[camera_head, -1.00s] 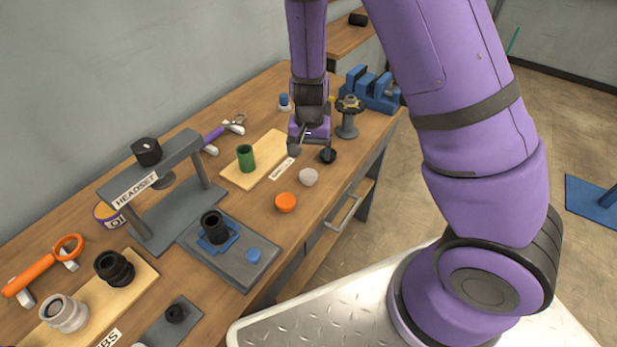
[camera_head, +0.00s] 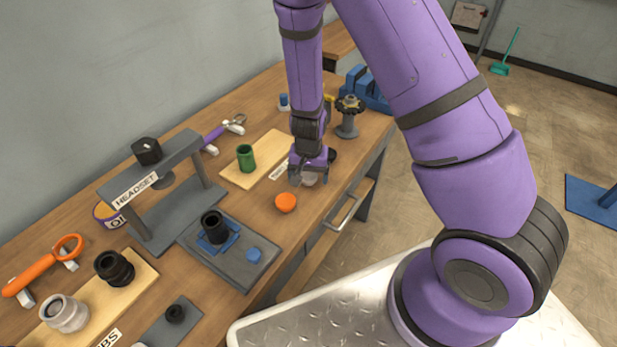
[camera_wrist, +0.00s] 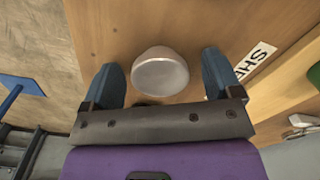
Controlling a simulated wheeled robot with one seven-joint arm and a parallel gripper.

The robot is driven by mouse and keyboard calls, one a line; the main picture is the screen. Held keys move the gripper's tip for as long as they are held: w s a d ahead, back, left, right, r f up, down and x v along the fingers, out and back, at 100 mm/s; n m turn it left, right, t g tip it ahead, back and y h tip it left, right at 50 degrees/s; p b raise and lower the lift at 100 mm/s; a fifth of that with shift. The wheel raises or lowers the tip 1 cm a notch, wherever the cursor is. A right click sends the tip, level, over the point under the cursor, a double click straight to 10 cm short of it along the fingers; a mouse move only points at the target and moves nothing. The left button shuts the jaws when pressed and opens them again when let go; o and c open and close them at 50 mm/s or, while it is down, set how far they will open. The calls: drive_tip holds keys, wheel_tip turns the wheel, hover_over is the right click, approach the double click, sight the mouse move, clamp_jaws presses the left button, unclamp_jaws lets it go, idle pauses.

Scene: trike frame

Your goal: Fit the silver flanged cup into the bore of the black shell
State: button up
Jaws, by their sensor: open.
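The silver cup (camera_head: 310,180) sits on the wooden bench, partly hidden behind my gripper in the head view. In the wrist view the cup (camera_wrist: 160,72) is a pale rounded piece between my two blue fingers, with a gap on each side. My gripper (camera_wrist: 161,66) is open and empty, pointing down over the cup; it also shows in the head view (camera_head: 311,175). The black shell (camera_head: 212,224) stands upright with its open bore facing up, in a blue holder (camera_head: 231,238) on a grey plate. Whether the cup's flange faces up or down is unclear.
An orange cap (camera_head: 286,203) lies close by, and a dark round piece (camera_head: 333,155) is just behind my gripper. A green cylinder (camera_head: 245,157) stands on a labelled board. The grey headset stand (camera_head: 180,197) rises beside the shell. A blue piece (camera_head: 253,254) lies on the plate.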

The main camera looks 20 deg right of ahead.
drive_tip(key=c, duration=1)
drive_tip(key=shift+c, duration=0.2)
drive_tip(key=shift+r, duration=0.1)
